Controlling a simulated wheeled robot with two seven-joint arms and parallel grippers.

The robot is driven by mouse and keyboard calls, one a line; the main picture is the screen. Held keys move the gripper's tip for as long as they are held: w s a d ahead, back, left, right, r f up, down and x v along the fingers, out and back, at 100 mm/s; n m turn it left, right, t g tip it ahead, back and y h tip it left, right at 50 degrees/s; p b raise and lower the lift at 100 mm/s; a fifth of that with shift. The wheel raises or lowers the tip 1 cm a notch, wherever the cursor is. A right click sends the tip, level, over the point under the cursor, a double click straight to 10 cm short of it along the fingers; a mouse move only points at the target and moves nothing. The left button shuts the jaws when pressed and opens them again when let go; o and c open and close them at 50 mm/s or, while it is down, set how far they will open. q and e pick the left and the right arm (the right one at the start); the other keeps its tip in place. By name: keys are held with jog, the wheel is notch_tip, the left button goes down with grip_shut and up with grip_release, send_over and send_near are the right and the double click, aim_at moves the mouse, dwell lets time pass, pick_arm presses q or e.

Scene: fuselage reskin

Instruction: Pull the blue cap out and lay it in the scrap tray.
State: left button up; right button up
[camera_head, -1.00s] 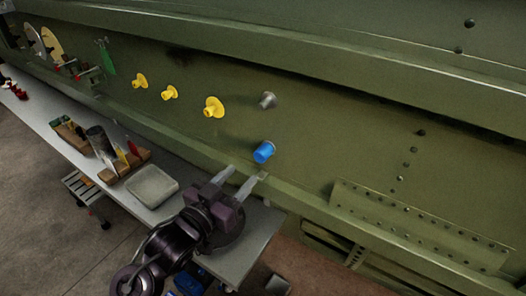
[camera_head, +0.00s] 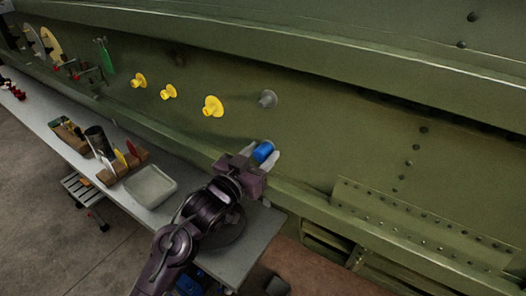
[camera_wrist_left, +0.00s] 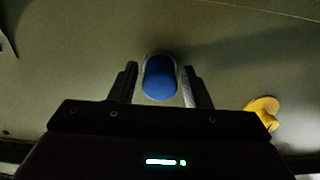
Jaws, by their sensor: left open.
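The blue cap (camera_head: 263,152) sticks out of the green fuselage panel, below a grey fitting. My left gripper (camera_head: 264,157) is at the cap, with one finger on each side of it. In the left wrist view the blue cap (camera_wrist_left: 160,78) lies between the two open fingers (camera_wrist_left: 160,88), with a narrow gap showing on each side. The scrap tray is likely the shallow pale tray (camera_head: 151,187) on the grey bench; it looks empty. My right gripper is not in view.
Several yellow caps (camera_head: 213,106) stick out of the panel to the left, and one yellow cap (camera_wrist_left: 262,110) shows in the wrist view. The grey fitting (camera_head: 268,98) sits above the blue cap. A wooden rack with tools (camera_head: 124,165) stands on the bench (camera_head: 190,207) beside the tray. A panel ledge runs below the cap.

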aim_at(258, 157)
pick_arm(q)
jog(key=c, duration=0.8)
jog(key=shift+s+a, duration=0.1)
jog(key=shift+s, duration=0.1)
jog(key=shift+s+a, duration=0.1)
jog(key=shift+s+a+p, duration=0.3)
jog(key=shift+s+p, duration=0.05)
jog(key=shift+s+a, duration=0.3)
jog(key=shift+s, duration=0.15)
jog(key=shift+s+a+p, duration=0.4)
jog(key=shift+s+p, duration=0.05)
jog(key=shift+s, duration=0.05)
